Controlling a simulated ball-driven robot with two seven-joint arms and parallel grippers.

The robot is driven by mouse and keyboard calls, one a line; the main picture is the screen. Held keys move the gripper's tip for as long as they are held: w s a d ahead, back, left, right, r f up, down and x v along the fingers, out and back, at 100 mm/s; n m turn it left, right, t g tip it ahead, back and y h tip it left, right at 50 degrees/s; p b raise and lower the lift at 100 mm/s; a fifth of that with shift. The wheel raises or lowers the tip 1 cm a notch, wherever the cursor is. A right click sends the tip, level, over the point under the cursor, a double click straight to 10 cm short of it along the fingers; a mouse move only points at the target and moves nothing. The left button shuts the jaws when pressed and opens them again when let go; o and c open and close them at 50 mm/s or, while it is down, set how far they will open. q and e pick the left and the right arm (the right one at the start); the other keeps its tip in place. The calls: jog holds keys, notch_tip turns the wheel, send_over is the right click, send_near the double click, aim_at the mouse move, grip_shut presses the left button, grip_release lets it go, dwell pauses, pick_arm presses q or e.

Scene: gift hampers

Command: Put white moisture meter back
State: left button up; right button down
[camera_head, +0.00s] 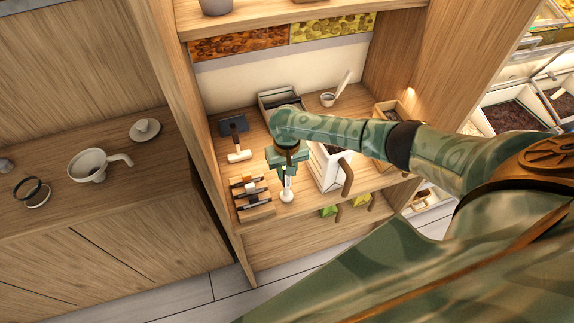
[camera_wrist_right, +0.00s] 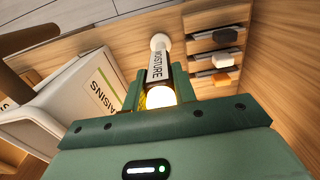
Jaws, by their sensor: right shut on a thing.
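The white moisture meter (camera_wrist_right: 157,66) is between the fingers of my right gripper (camera_wrist_right: 158,92). Its "MOISTURE" label faces the wrist camera, and its round white end points away from the gripper. In the head view the lower part of the meter (camera_head: 287,191) shows below my right gripper (camera_head: 287,168), which is shut on it. The meter is over the wooden shelf, just right of a small rack (camera_head: 254,205) holding tools with black, white and orange parts. The rack also shows in the wrist view (camera_wrist_right: 204,41). My left gripper is not in view.
A white bin labelled "RAISINS" (camera_wrist_right: 62,106) stands close on the right in the head view (camera_head: 320,177). A white dripper-like cup (camera_head: 87,166) stands on the left counter.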

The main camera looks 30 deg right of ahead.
jog(key=shift+f+p, duration=0.15)
jog(key=shift+p, duration=0.15)
dwell(0.5)
jog(key=c, duration=1)
grip_release()
jog(key=shift+c, duration=0.2)
notch_tip(320, 180, up, 16)
jog(key=p, duration=0.5)
